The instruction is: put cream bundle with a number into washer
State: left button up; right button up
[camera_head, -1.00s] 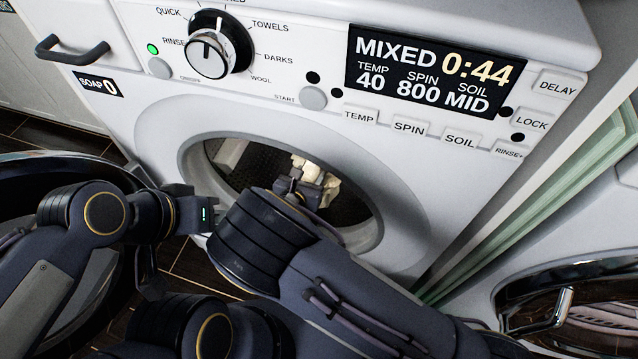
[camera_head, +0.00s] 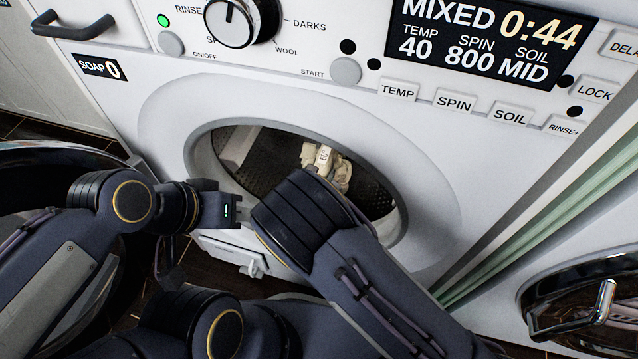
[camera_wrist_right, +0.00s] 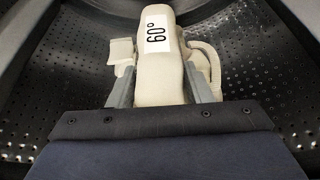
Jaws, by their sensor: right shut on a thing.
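The cream bundle (camera_head: 341,172) shows inside the open round mouth of the white washer (camera_head: 150,105). In the right wrist view the bundle (camera_wrist_right: 160,80) carries a white tag reading 60°, and the perforated drum (camera_wrist_right: 255,60) surrounds it. My right gripper (camera_wrist_right: 162,92) is shut on the bundle, one finger on each side of it. In the head view my right forearm reaches into the opening and hides the fingers. My left gripper (camera_head: 236,211) is left of the opening, outside the washer; its fingers are too small and dark to read.
The washer's display (camera_head: 487,38) reads MIXED 0:44. An open round door (camera_head: 40,158) is at the left, partly behind my left arm. A second machine with a chrome-rimmed door (camera_head: 585,300) stands at the right. Pale green panels (camera_head: 540,220) stand between the machines.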

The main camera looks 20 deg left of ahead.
jog(key=shift+w+a+f, duration=0.25)
jog(key=shift+w+f, duration=0.4)
jog(key=shift+f, duration=0.2)
jog(key=f+b, duration=0.2)
jog(key=f, duration=0.1)
jog(key=shift+w+f+b, duration=0.2)
jog(key=shift+f+b, duration=0.1)
jog(key=shift+b, duration=0.05)
jog(key=shift+a+r, duration=0.1)
jog(key=shift+f+b, duration=0.55)
jog(key=shift+f, duration=0.1)
jog(key=o, duration=1.1)
jog(key=shift+r, duration=0.1)
